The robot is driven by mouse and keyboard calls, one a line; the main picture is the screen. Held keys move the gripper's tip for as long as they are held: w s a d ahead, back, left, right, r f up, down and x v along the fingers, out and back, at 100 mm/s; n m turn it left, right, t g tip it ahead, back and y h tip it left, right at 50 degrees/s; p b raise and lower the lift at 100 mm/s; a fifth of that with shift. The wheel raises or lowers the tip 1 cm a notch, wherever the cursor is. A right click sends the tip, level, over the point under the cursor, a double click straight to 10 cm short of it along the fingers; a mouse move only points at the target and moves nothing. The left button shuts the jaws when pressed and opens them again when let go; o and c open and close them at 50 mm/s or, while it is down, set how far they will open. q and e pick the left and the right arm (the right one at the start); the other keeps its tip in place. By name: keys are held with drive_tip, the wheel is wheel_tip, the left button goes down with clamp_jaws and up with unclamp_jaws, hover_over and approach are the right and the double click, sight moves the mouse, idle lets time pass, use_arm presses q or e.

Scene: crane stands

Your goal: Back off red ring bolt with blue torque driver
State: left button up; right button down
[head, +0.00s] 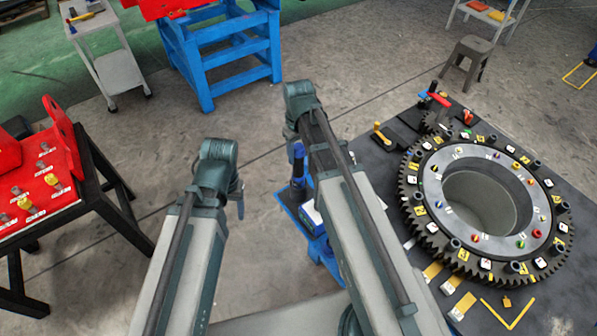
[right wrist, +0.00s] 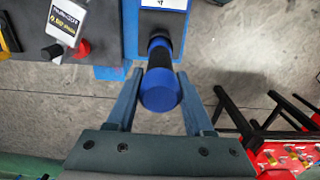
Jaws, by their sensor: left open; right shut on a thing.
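The blue torque driver (head: 298,170) stands upright at the blue stand, with a blue end and black grip. In the right wrist view its blue end cap (right wrist: 160,90) faces the camera. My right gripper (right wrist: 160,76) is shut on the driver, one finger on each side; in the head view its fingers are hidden. My left gripper (head: 240,200) is open and empty, left of the driver. The big toothed ring (head: 408,205) lies on the dark table at right, with several small coloured bolts. A red bolt (head: 535,233) shows on its lower right face.
The blue stand (head: 318,247) is below the driver, partly behind my right arm. A dark table (head: 362,150) carries the ring, a small gear and yellow markers. A red panel on a black frame (head: 108,172) stands at left. The floor between is clear.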

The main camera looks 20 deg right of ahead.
drive_tip(key=shift+r+p, duration=5.4)
drive_tip(key=shift+r, duration=0.15)
